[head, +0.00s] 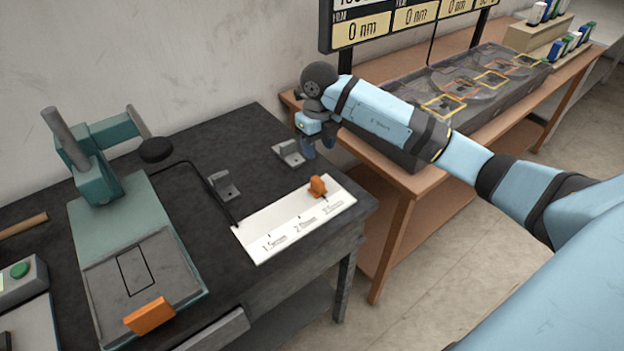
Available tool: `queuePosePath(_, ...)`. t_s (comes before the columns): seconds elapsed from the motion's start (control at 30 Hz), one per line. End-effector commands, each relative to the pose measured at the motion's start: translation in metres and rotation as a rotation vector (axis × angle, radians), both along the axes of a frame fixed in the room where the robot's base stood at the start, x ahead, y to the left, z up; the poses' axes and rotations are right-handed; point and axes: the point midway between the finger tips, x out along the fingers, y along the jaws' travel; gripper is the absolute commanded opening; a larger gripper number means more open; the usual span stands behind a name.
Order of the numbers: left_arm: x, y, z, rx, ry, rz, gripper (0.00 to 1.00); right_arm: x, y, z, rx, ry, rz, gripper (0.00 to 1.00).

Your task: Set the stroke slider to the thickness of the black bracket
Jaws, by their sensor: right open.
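The stroke slider is an orange knob (317,186) on a white scale strip (262,222) marked 1.5, 2.0 and what looks like 2.5 mm. The knob stands toward the right end, by the last mark. My right gripper (311,150) is open and empty, fingers down, behind the knob and apart from it, near a small grey bracket-like piece (288,153). A second such piece (224,186) stands behind the strip's left end. Both look grey; I cannot tell which thing is the black bracket. My left gripper is out of view.
A teal press (95,180) with a lever and an orange block (149,315) stands on the dark table's left. A control box with a green button (20,270) is at the far left. A brown bench (480,128) with a grey tray is behind right.

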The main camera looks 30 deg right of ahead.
Motion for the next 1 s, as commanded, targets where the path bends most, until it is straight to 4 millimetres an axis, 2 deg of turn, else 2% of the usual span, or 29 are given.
queuePosePath(0.3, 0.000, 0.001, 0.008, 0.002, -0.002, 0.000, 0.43, -0.001, 0.001, -0.067, 0.004, 0.004, 0.001, 0.49)
queuePosePath(0.5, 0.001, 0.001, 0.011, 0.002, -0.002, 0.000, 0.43, -0.001, 0.001, -0.102, 0.004, 0.002, 0.001, 0.49)
queuePosePath(0.7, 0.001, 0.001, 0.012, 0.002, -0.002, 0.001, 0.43, 0.000, 0.001, -0.120, 0.004, 0.000, 0.002, 0.49)
queuePosePath(1.0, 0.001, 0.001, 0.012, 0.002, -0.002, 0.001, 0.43, 0.000, 0.001, -0.123, 0.004, -0.002, 0.003, 0.49)
